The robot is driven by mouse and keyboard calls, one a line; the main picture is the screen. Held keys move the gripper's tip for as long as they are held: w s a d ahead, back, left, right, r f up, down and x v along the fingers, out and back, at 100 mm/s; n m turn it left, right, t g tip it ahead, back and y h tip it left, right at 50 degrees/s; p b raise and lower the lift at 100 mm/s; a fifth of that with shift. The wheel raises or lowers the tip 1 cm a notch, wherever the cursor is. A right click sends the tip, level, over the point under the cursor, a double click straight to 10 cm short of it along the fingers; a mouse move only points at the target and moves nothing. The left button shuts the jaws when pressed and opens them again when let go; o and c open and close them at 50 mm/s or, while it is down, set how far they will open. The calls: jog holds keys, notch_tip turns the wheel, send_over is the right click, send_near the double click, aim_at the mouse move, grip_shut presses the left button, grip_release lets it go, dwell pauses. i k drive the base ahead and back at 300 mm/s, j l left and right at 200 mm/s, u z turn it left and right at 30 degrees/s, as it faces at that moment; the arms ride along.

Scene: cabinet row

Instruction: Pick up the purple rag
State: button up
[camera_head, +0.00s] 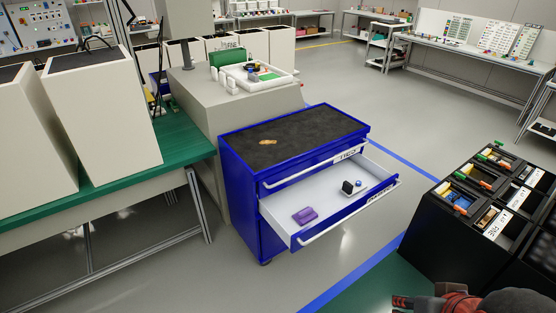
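The purple rag (305,215) is a small folded-looking bundle lying on the white floor of the open drawer (338,202), near the drawer's front left corner. The drawer belongs to a blue cabinet (272,191) with a dark top. Part of my arm (465,303), dark with red, shows at the bottom right edge, well apart from the rag. My gripper's fingertips cannot be made out there, so its opening does not show.
A small black item (347,187) and a blue round one lie in the drawer's right part. A brown object (268,142) lies on the cabinet top. Black bins (425,224) stand at right, a green-topped table (184,151) at left. Floor between cabinet and bins is clear.

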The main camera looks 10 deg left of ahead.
aim_at(307, 214)
jog(key=i+u, duration=0.25)
jog(key=i, duration=0.2)
jog(key=i+l+u, duration=0.2)
jog(key=i, duration=0.3)
jog(key=i+l+u, duration=0.1)
jog(key=i+u, duration=0.15)
jog(key=i, duration=0.2)
jog(key=i+l+u, duration=0.2)
jog(key=i, duration=0.25)
